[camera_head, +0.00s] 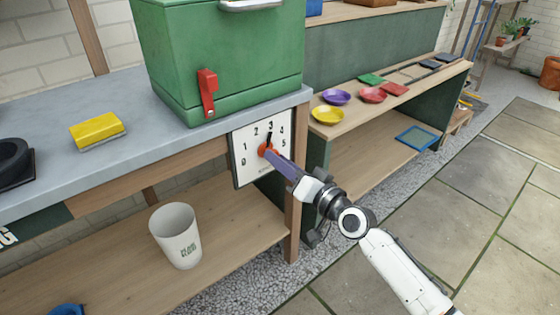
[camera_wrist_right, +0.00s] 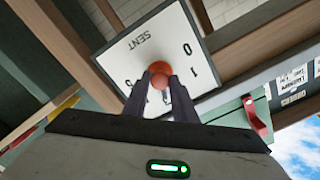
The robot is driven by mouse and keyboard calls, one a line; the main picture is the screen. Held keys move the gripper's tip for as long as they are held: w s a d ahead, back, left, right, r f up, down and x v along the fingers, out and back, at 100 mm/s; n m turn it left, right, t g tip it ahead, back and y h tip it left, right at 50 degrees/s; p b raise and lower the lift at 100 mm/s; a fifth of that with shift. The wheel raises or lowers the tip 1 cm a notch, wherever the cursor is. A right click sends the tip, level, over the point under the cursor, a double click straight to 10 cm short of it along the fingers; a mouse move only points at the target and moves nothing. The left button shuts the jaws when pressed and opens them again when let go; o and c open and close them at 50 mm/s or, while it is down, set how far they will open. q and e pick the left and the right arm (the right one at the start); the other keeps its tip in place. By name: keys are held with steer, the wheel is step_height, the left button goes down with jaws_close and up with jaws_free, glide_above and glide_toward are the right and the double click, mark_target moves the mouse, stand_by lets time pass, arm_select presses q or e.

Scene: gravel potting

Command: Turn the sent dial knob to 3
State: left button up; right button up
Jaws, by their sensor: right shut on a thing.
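The white sent dial (camera_head: 245,170) hangs upright on the front of the bench at its right end, with numbers 0 to 5 in an arc. Its orange-red knob (camera_head: 262,150) is at the centre, and a short black pointer (camera_head: 269,138) points up at about the 3. My right gripper (camera_head: 268,153) is shut on the knob. In the right wrist view the round knob (camera_wrist_right: 160,71) sits between the tips of the two dark fingers (camera_wrist_right: 160,84); the dial face (camera_wrist_right: 150,45) reads SENT, and the fingers hide some numbers. My left gripper is not in view.
A green bin (camera_head: 222,60) with a red lever (camera_head: 207,92) stands on the grey bench top above the dial. A yellow sponge-like block (camera_head: 97,131) lies to the left. A white pot (camera_head: 176,236) stands on the lower shelf. Coloured saucers (camera_head: 327,115) sit on the right-hand shelf.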

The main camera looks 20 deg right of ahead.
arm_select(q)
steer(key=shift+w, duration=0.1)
arm_select(e)
steer(key=o, duration=1)
steer(key=shift+o, duration=0.2)
arm_select(q)
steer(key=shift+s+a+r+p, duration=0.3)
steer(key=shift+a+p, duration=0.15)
steer(key=shift+p, duration=0.1)
arm_select(e)
steer(key=v, duration=1)
steer(key=shift+s, duration=0.15)
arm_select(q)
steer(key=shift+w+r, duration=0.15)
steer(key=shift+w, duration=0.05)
